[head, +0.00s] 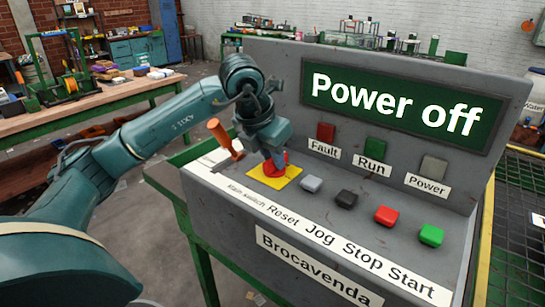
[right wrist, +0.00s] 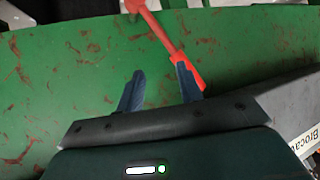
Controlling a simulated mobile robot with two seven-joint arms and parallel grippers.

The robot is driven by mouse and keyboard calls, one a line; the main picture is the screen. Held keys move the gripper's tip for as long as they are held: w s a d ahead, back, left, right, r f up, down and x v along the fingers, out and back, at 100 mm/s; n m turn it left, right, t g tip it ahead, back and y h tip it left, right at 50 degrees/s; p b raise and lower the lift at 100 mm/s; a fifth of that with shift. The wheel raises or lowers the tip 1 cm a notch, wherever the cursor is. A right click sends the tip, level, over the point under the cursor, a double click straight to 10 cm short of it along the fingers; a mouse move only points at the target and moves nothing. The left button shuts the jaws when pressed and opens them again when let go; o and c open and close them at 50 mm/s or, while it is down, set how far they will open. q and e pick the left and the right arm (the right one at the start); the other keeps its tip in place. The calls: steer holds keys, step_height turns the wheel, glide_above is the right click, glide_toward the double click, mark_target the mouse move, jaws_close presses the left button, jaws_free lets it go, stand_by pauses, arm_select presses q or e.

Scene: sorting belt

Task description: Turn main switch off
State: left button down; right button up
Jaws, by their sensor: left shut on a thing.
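The main switch (head: 276,169) is a red knob on a yellow plate (head: 283,182) at the left of the grey console, above the label "Main switch". My left gripper (head: 274,155) reaches down over it from above and is shut on it; the fingers and arm hide part of the knob. The console's green display (head: 400,105) reads "Power off". My right gripper (right wrist: 157,75) shows only in the right wrist view, its two blue fingers apart with nothing between the tips.
Right of the switch are grey Reset (head: 311,184), black Jog (head: 346,199), red Stop (head: 386,216) and green Start (head: 431,235) buttons. An orange-handled lever (head: 226,140) stands left of the switch. A red bar (right wrist: 172,40) passes beside the right gripper's fingers over a green surface.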

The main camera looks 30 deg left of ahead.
arm_select(q)
steer(key=shift+n, duration=0.6)
steer(key=c, duration=1.4)
jaws_free()
steer(key=shift+o, duration=0.2)
steer(key=v, duration=1.3)
steer(key=shift+d, duration=0.2)
steer(key=shift+s, duration=0.1)
